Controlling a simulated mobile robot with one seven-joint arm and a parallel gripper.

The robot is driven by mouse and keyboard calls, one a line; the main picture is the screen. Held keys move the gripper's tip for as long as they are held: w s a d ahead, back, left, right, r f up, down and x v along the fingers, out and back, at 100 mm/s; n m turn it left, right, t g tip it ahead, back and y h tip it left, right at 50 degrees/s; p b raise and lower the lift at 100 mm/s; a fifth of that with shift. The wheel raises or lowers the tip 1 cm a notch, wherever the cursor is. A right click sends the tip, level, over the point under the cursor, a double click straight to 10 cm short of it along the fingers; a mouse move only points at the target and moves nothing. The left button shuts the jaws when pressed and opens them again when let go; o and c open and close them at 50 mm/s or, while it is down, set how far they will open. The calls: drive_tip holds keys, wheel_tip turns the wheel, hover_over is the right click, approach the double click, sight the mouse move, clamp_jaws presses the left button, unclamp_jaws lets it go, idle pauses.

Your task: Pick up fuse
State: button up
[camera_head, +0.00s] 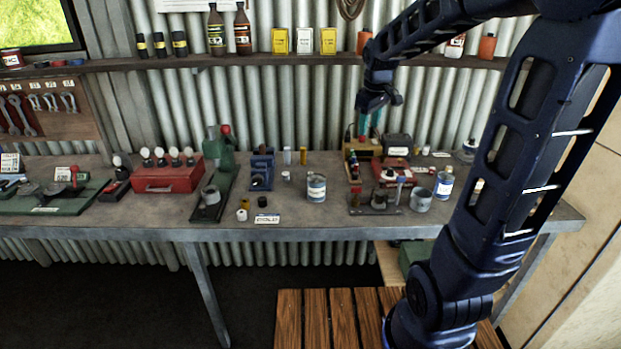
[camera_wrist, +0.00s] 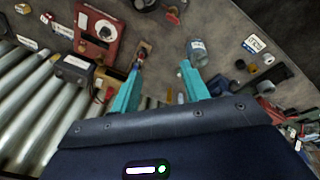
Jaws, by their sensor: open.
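I cannot tell for certain which small thing is the fuse. Candidates on the grey bench (camera_head: 330,218) are a small clear cylinder (camera_head: 287,156) and a yellow cylinder (camera_head: 303,155) standing near its back. My gripper (camera_wrist: 160,68) has its teal fingers apart with nothing held between them. In the head view it hangs above the back right of the bench, its fingers partly hidden. In the wrist view a small red-topped item (camera_wrist: 140,55) lies beyond the left fingertip and a tin can (camera_wrist: 198,52) beyond the right one.
A labelled can (camera_head: 316,187), a blue device (camera_head: 261,170), a red box (camera_head: 168,180), a green machine (camera_head: 217,150) and a bottle (camera_head: 444,182) crowd the bench. A shelf (camera_head: 210,62) with bottles runs above, along the corrugated wall. The bench's front strip is mostly clear.

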drive_tip(key=w+a+f+n+g, duration=0.1)
drive_tip(key=w+a+f+n, duration=0.1)
drive_tip(key=w+a+f, duration=0.3)
drive_tip(key=w+a+f+n, duration=0.3)
drive_tip(key=w+a, duration=0.1)
drive_tip(key=w, duration=0.3)
drive_tip(key=n+g, duration=0.1)
drive_tip(key=n, duration=0.3)
hover_over(310, 173)
wheel_tip(310, 173, down, 11)
wheel_tip(310, 173, down, 10)
drive_tip(key=shift+d+f, duration=0.1)
clamp_jaws()
